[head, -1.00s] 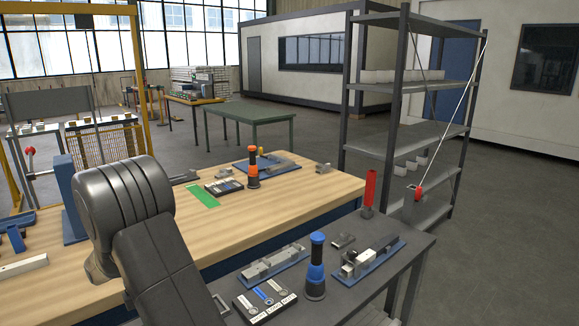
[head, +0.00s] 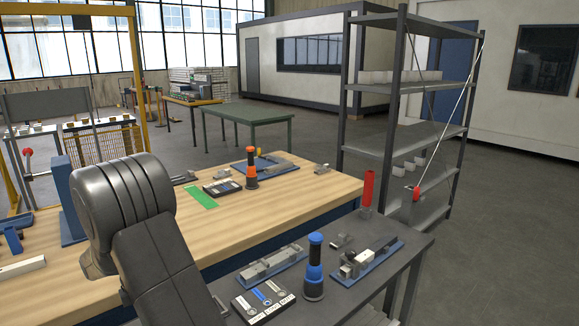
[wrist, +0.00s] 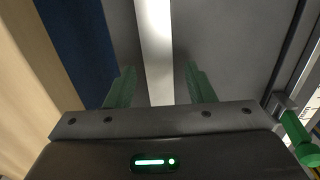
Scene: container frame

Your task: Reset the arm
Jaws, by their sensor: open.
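My gripper (wrist: 160,88) shows in the wrist view with its two green fingers spread apart. It is open, and nothing shows held between the fingers. Beyond the fingers is a pale bar or strip running up the picture between grey surfaces; I cannot tell what it is. In the head view my dark arm fills the lower left, and the gripper itself is not visible there.
A wooden workbench (head: 290,205) holds an orange-and-black tool (head: 251,170) and a green strip (head: 201,197). The dark table (head: 397,262) in front holds a blue-and-black tool (head: 314,270), blue fixture plates and a labelled tray (head: 263,300). A grey shelf rack (head: 400,148) stands behind.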

